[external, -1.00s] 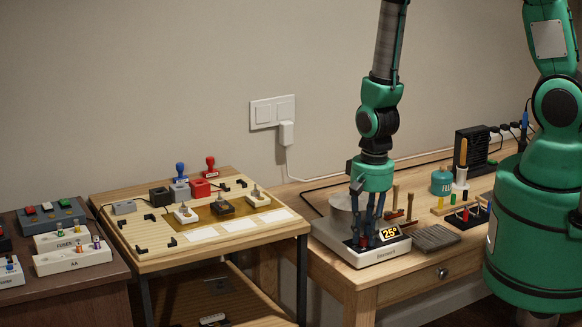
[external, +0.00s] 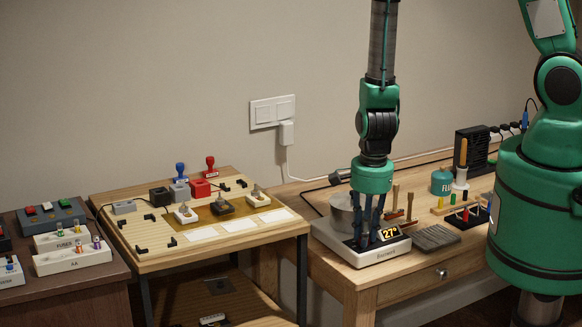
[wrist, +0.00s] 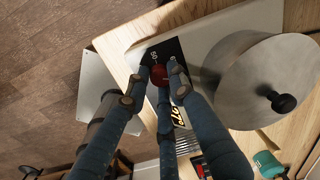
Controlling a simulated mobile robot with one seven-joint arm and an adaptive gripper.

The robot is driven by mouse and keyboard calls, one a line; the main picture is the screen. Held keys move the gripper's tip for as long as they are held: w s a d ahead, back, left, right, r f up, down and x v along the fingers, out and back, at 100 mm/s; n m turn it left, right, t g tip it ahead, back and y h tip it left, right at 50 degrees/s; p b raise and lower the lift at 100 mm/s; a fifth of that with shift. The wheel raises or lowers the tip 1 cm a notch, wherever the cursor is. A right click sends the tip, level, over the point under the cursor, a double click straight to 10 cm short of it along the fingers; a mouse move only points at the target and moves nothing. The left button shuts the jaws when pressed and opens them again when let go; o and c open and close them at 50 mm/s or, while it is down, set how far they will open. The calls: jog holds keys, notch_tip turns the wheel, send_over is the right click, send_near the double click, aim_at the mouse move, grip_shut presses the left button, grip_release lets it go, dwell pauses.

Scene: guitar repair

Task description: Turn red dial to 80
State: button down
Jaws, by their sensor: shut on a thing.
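The red dial (wrist: 159,75) sits on a black panel of the white hot-plate unit (external: 362,258) at the front of the right table. My gripper (external: 367,241) points down at the unit's front. In the wrist view its blue fingers (wrist: 160,82) are closed around the dial, which shows between the fingertips. The orange display (external: 390,233) beside my fingers reads 27°. In the external view the dial is hidden behind the fingers. The dial's marks are partly covered in the wrist view, and its pointer cannot be read.
A metal pot with a black knob (wrist: 238,82) stands on the unit, close beside my fingers. A dark ribbed pad (external: 436,238), a green flux can (external: 442,182) and tools (external: 400,207) lie to the right. A side table with stamps and small parts (external: 150,262) stands to the left.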

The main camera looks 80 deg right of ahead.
jog(key=shift+m, duration=0.6)
jog(key=c, duration=1.5)
grip_release()
jog(key=shift+r, duration=0.15)
jog(key=shift+s+a+r, duration=0.1)
jog(key=shift+r, duration=1.7)
jog(key=shift+s+a+r, duration=0.1)
jog(key=shift+r, duration=1.65)
jog(key=shift+w+r, duration=0.1)
